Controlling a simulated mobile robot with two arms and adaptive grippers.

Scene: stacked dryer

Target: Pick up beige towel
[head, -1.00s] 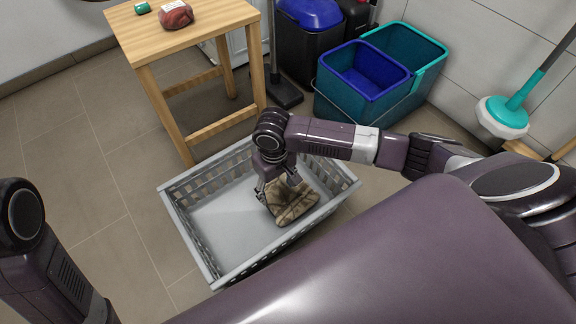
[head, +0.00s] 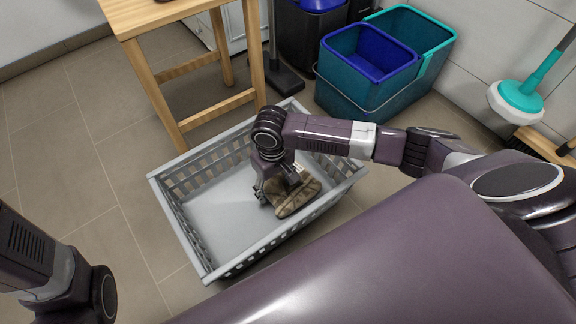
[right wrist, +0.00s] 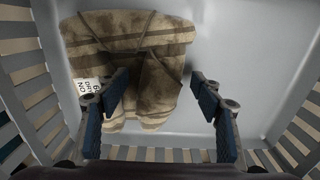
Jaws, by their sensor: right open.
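The beige towel (head: 296,196), brownish with darker stripes, lies folded in the right part of the grey laundry basket (head: 165,205). It also shows in the right wrist view (right wrist: 150,60), with a small white printed label at its left side. My right gripper (head: 280,190) is inside the basket, just over the towel's left part. In the right wrist view, its two fingers (right wrist: 160,98) are apart, with the towel's near edge between and beyond them; contact cannot be told. My left arm shows at the lower left of the head view, but its gripper is out of view.
A wooden table (head: 150,20) stands behind the basket. A teal and blue bucket (head: 340,90) stands at the back right, by a dark bin (head: 310,40). A mop (head: 520,95) leans at the right. Floor left of the basket is clear.

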